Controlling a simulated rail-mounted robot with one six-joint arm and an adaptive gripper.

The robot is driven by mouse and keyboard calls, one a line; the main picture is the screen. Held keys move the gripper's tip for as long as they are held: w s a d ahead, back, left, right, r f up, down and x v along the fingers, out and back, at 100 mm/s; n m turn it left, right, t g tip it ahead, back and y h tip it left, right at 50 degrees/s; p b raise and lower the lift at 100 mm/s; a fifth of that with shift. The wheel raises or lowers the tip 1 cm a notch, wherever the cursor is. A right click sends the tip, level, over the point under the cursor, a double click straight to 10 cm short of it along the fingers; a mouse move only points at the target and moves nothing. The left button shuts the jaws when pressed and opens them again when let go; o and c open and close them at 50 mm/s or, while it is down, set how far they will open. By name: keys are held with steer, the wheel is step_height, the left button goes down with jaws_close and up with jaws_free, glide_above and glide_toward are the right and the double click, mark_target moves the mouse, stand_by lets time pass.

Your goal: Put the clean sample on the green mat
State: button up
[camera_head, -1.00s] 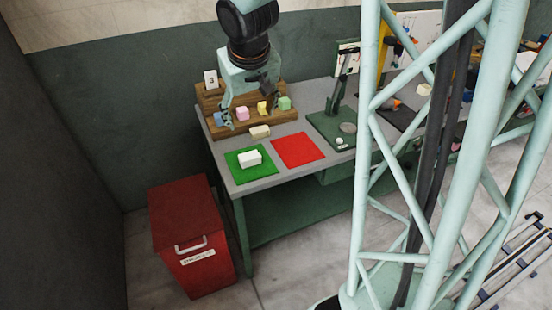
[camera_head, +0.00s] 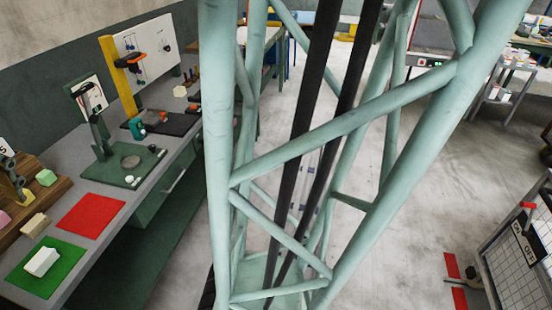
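The green mat (camera_head: 68,257) lies at the front left end of the grey bench. A white block (camera_head: 42,261) rests on it; the view does not show whether this is the clean sample. A beige block (camera_head: 34,225) lies on the bench between the mat and the wooden rack (camera_head: 55,187).
A red mat (camera_head: 92,215) lies beside the green one. The rack holds a yellow block (camera_head: 26,197) and a green block (camera_head: 46,178). A green press (camera_head: 115,162) stands farther back. My lattice column covers the middle. Open floor (camera_head: 400,210) lies right.

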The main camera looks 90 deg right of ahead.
steer(key=s+a+r, duration=0.2)
steer(key=s+a, duration=0.1)
steer(key=s, duration=0.6)
steer(key=s+a+r+n+y, duration=0.1)
steer(key=s+a, duration=0.2)
steer(key=s, duration=0.6)
steer(key=shift+s+a+r+y, duration=0.2)
steer(key=shift+a+r+y, duration=0.1)
steer(key=shift+a+r, duration=0.1)
steer(key=shift+f, duration=0.1)
step_height(320, 180, down, 7)
steer(key=b, duration=0.6)
steer(key=shift+r+b, duration=0.2)
steer(key=shift+b, duration=0.15)
